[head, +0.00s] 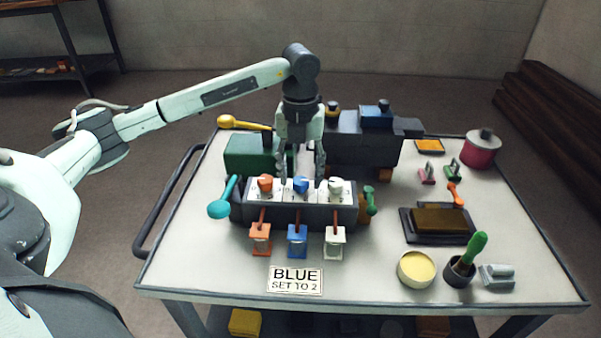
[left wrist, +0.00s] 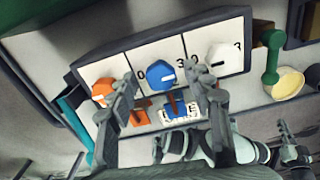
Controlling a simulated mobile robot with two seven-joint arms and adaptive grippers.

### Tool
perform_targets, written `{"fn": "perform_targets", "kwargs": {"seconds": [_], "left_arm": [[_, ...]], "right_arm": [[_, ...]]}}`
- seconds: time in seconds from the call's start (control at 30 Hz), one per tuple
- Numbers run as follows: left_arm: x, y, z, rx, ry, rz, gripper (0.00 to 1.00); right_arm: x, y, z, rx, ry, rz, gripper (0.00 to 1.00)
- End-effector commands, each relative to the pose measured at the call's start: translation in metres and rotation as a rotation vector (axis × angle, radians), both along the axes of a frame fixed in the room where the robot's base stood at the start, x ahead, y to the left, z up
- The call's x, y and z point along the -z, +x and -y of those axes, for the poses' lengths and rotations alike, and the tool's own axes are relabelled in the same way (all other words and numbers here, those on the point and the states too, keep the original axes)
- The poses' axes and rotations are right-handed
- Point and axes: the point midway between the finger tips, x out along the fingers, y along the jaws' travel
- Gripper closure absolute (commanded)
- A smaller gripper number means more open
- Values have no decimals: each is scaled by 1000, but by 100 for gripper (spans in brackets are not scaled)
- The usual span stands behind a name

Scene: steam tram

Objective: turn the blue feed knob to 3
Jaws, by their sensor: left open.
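The blue feed knob (head: 301,185) sits in the middle of three white dial plates on a dark block, between an orange knob (head: 265,183) and a white knob (head: 335,185). In the left wrist view the blue knob (left wrist: 160,79) has a 0 on its left and a 3 on its right; its pale mark looks turned toward the right, but the exact setting is unclear. My left gripper (head: 304,174) points down over the blue knob, open. Its fingers stand on either side of the knob, apart from it. A card (head: 296,281) reads "BLUE SET TO 2".
A dark engine body (head: 355,150) stands behind. A yellow tin (head: 416,269) and brush pot (head: 460,271) are at front right.

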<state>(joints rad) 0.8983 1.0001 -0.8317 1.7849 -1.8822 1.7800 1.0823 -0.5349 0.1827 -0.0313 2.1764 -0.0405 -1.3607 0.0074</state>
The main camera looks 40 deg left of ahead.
Motion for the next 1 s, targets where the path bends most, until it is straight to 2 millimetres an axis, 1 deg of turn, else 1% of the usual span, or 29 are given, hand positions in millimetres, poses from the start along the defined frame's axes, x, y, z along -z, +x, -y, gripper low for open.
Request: {"fn": "perform_targets", "kwargs": {"seconds": [0.07, 0.17, 0.27, 0.5, 0.6, 0.7, 0.8, 1.0], "left_arm": [[-4, 0, 0, 1, 0, 1, 49], [-15, 1, 0, 1, -2, 3, 49], [-34, 1, 0, 1, 0, 6, 49], [-86, 1, 1, 0, -1, 6, 49], [-102, 1, 0, 0, -1, 5, 49], [-113, 1, 0, 0, 0, 3, 49], [-119, 0, 0, 0, 0, 1, 49], [-120, 0, 0, -1, 0, 0, 49]], "right_arm": [[0, 0, 0, -1, -1, 0, 100], [0, 0, 0, -1, -1, 0, 100], [0, 1, 1, 0, -1, 0, 100], [0, 1, 1, 0, -1, 0, 100], [0, 1, 1, 1, -1, 0, 100], [0, 1, 1, 1, -1, 0, 100], [0, 1, 1, 1, -1, 0, 100], [0, 1, 1, 1, -1, 0, 100]]}}
